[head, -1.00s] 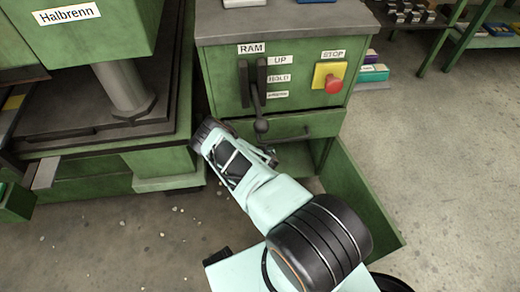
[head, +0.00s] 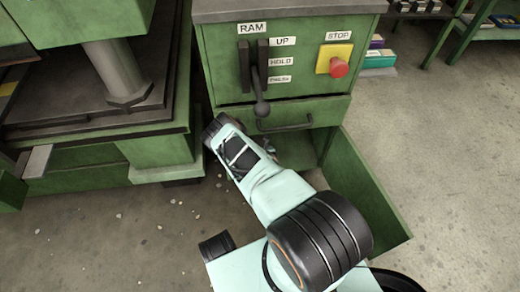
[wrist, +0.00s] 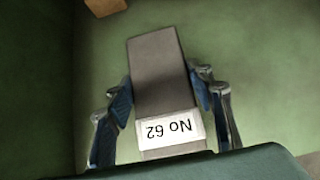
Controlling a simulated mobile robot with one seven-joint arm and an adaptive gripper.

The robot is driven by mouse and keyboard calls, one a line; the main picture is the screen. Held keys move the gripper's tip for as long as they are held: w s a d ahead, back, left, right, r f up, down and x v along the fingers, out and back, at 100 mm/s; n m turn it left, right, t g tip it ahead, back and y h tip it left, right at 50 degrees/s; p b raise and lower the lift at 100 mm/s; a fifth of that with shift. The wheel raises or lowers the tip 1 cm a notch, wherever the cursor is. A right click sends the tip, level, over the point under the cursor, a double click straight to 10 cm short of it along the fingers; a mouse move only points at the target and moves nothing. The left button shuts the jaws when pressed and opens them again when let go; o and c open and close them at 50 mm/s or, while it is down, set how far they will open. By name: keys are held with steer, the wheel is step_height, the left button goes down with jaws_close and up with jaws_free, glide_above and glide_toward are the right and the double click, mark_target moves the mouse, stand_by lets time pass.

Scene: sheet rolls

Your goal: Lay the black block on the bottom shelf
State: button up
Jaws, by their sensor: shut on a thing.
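The black block (wrist: 162,75), dark grey in this light with a white "No 62" label, shows in the wrist view. My gripper (wrist: 165,115) is shut on it, with a blue-padded finger on each side. Around it is a green surface (wrist: 245,60), seemingly the inside of the green cabinet. I cannot tell whether the block touches that surface. In the head view my arm reaches to the cabinet's open lower compartment (head: 298,150), below the drawer. The block is hidden there, and my gripper is mostly hidden by my arm.
A brown thing (wrist: 105,6) lies at the wrist view's top edge. The open cabinet door (head: 368,190) stands right of my arm. A drawer front with a handle (head: 290,127) and a lever (head: 260,90) are above it. A green press (head: 165,150) stands left; floor is clear at right.

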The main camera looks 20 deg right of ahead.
steer(key=shift+w+f, duration=0.1)
steer(key=shift+f, duration=0.25)
stand_by(0.4)
steer(key=o, duration=1.6)
steer(key=shift+o, duration=0.8)
steer(key=shift+f, duration=0.1)
steer(key=v, duration=1.2)
